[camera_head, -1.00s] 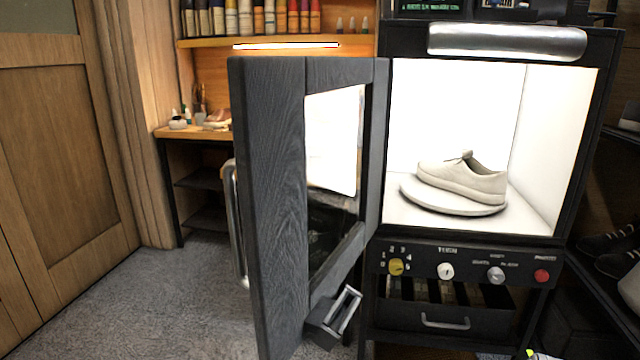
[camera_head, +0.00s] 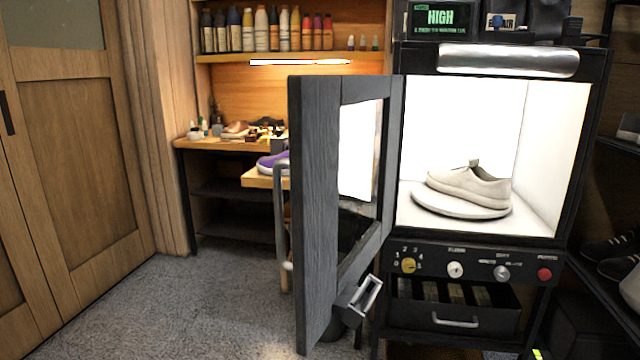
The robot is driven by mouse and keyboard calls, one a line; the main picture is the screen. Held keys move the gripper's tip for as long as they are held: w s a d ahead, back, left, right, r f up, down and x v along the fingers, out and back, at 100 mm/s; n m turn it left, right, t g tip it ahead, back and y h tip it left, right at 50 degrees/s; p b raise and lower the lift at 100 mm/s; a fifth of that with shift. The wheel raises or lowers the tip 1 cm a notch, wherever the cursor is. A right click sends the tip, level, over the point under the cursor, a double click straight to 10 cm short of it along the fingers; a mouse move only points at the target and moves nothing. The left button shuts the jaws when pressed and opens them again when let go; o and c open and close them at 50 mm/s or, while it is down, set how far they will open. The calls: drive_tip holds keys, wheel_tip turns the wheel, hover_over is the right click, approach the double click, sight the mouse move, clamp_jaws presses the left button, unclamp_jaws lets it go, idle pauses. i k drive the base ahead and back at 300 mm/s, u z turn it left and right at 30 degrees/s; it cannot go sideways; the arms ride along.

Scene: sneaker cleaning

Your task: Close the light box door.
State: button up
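The light box (camera_head: 590,130) stands at the right, brightly lit inside. Its dark framed door (camera_head: 316,220) is wide open, hinged on the box's left side and swung out toward me. The door has a window, a metal handle (camera_head: 281,215) on its far left side and a latch-like block (camera_head: 362,296) low on its near face. A cream sneaker (camera_head: 470,187) sits on a round white turntable (camera_head: 462,205) inside. My gripper is not in view.
A control panel with knobs (camera_head: 456,269) and a drawer (camera_head: 455,320) are below the box opening. A workbench with a purple shoe (camera_head: 272,161) stands behind the door. A dark shoe rack (camera_head: 615,200) is at the right. Grey carpet (camera_head: 190,305) is clear at the left.

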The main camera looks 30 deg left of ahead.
sight(322, 289)
drive_tip(key=u, duration=0.05)
drive_tip(key=k, duration=1.4)
drive_tip(key=u, duration=1.15)
drive_tip(key=i, duration=1.8)
